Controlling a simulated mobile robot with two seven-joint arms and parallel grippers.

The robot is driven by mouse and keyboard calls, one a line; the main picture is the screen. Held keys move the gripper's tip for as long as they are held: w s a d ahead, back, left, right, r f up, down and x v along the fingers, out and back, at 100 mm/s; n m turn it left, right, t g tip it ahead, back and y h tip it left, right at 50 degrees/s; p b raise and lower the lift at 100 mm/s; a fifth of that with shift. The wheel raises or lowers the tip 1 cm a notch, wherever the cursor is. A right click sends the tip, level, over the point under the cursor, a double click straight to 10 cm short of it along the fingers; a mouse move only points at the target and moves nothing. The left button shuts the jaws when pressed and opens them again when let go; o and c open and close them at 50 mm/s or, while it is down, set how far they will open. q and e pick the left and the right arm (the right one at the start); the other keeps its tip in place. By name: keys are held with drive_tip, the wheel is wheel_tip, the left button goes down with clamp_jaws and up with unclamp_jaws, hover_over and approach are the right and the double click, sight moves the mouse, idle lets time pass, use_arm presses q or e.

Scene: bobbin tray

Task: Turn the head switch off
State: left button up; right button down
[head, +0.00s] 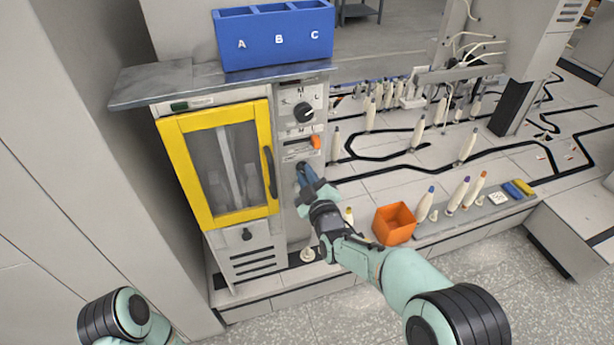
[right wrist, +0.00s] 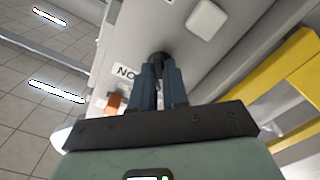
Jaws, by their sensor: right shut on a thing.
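My right gripper (head: 304,172) reaches the narrow grey control panel (head: 292,215) right of the yellow-framed door. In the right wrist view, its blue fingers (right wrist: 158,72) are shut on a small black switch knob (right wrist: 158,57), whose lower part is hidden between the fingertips. A white label beside it is partly covered; "NO" shows. In the head view the gripper hides this knob. I cannot read a name marking it as the head switch. Part of my left arm shows at bottom left; its gripper is not in view.
Above on the panel are a black dial (head: 303,112) and an orange lever (head: 315,142). A yellow-framed door (head: 190,175) stands left. A blue A-B-C bin (head: 275,60) sits on top. An orange box (head: 394,223) and several bobbins (head: 458,194) are right.

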drive_tip(key=c, duration=1.1)
unclamp_jaws()
drive_tip(key=shift+c, duration=0.2)
drive_tip(key=shift+s, duration=0.1)
use_arm(q)
drive_tip(key=shift+s+d+r+g+p, duration=0.15)
drive_tip(key=shift+s+d+r+p, duration=0.15)
drive_tip(key=shift+s, duration=0.2)
drive_tip(key=shift+s+d+r+g+p, duration=0.2)
drive_tip(key=shift+s+r+p, duration=0.1)
drive_tip(key=shift+s+r, duration=0.15)
use_arm(e)
drive_tip(key=v, duration=1.3)
drive_tip(key=shift+d, duration=0.1)
